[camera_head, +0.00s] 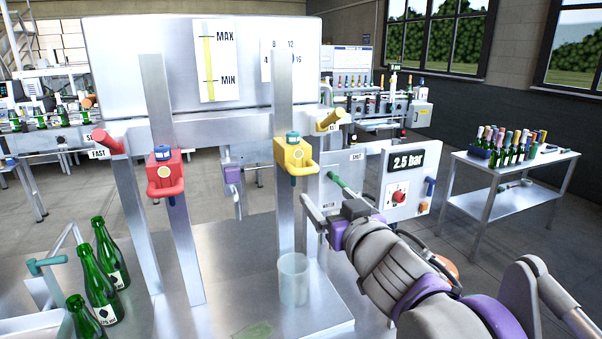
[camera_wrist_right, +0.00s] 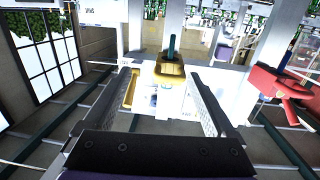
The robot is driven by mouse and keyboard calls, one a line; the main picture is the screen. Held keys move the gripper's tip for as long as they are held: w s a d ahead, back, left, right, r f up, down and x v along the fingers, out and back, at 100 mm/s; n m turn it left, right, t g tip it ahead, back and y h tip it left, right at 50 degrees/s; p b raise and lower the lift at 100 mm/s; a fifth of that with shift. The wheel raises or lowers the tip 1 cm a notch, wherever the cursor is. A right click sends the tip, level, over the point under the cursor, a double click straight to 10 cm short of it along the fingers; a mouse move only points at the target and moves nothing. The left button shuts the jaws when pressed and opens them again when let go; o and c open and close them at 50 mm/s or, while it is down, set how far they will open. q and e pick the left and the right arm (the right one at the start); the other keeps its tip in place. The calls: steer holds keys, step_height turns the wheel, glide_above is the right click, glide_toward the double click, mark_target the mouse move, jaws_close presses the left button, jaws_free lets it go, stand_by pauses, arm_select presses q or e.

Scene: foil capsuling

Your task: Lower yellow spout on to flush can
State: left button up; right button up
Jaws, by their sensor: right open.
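The yellow spout (camera_head: 294,155), with a blue cap and a side handle, is on the right upright post. The flush can, a clear cup (camera_head: 293,279), stands upright on the steel bench below it, with a gap between them. My right gripper (camera_head: 315,208) is open and empty, to the right of and lower than the yellow spout. In the right wrist view the yellow spout (camera_wrist_right: 170,70) appears ahead between the two spread fingers (camera_wrist_right: 160,82), apart from them. The can is not clearly visible there. My left gripper is not in view.
A red spout (camera_head: 164,174) is on the left post; it also shows in the wrist view (camera_wrist_right: 283,90). Green bottles (camera_head: 100,280) stand at left. A gauge panel (camera_head: 400,190) with a green-handled lever (camera_head: 345,186) is close beside my right gripper. Bare bench (camera_head: 235,290) lies between the posts.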

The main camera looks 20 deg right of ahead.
mark_target(296, 156)
steer(key=w+a+r+y+p, duration=0.1)
steer(key=w+r, duration=0.1)
steer(key=w, duration=0.9)
steer(key=shift+a+r+n+t+p, duration=0.25)
steer(key=shift+a+n+t+p, duration=0.05)
steer(key=shift+a+n, duration=0.1)
steer(key=shift+w, duration=0.1)
jaws_close()
